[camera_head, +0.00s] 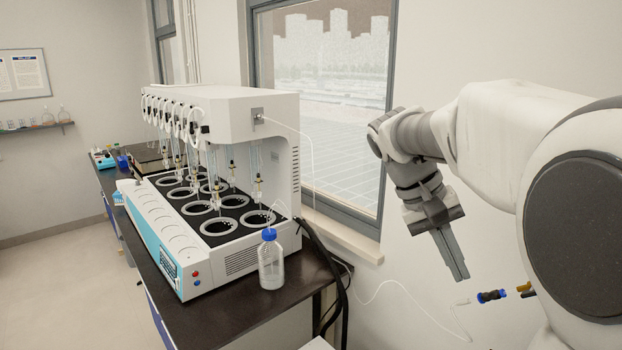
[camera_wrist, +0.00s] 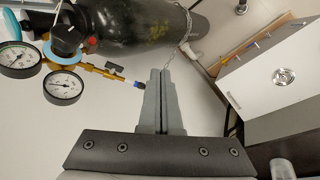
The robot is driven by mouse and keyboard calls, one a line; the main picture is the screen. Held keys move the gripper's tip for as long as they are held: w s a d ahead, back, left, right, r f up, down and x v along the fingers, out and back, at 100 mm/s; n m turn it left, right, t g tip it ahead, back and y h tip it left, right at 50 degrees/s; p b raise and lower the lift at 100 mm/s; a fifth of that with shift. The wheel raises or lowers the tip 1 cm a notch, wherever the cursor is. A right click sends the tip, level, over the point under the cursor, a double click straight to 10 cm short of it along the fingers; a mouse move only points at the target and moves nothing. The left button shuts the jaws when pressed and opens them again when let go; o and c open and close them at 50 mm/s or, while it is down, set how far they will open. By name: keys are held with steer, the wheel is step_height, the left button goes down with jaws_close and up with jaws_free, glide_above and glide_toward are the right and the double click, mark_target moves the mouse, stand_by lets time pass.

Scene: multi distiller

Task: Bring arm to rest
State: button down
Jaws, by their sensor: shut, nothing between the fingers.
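My arm reaches in from the right in the head view, bent at the wrist. My gripper (camera_head: 458,272) hangs below it, pointing down, to the right of the bench and apart from it. In the wrist view, the two grey fingers of my gripper (camera_wrist: 161,75) lie side by side, shut, with nothing between them. The multi distiller (camera_head: 215,170), a white and blue machine with several round wells, stands on the dark bench to the left. A clear bottle with a blue cap (camera_head: 271,265) stands at the bench's near end.
The dark bench (camera_head: 235,325) ends left of my gripper. A thin white tube hangs along the wall. The wrist view shows a dark gas cylinder (camera_wrist: 145,28), pressure gauges (camera_wrist: 63,87) and a white cabinet (camera_wrist: 275,75). The wall beside the window is bare.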

steer(key=s+a+f+n+t+y, duration=0.1)
steer(key=s+a+f+t+y, duration=0.1)
steer(key=s, duration=0.5)
steer(key=s+a+f+n+t+y, duration=0.1)
steer(key=s+a+f+t+y, duration=0.2)
steer(key=s+a+t, duration=0.2)
steer(key=s+a, duration=0.1)
steer(key=s, duration=0.2)
steer(key=shift+a+f+t+y, duration=0.2)
steer(key=shift+a+t+y, duration=0.1)
steer(key=shift+y, duration=0.1)
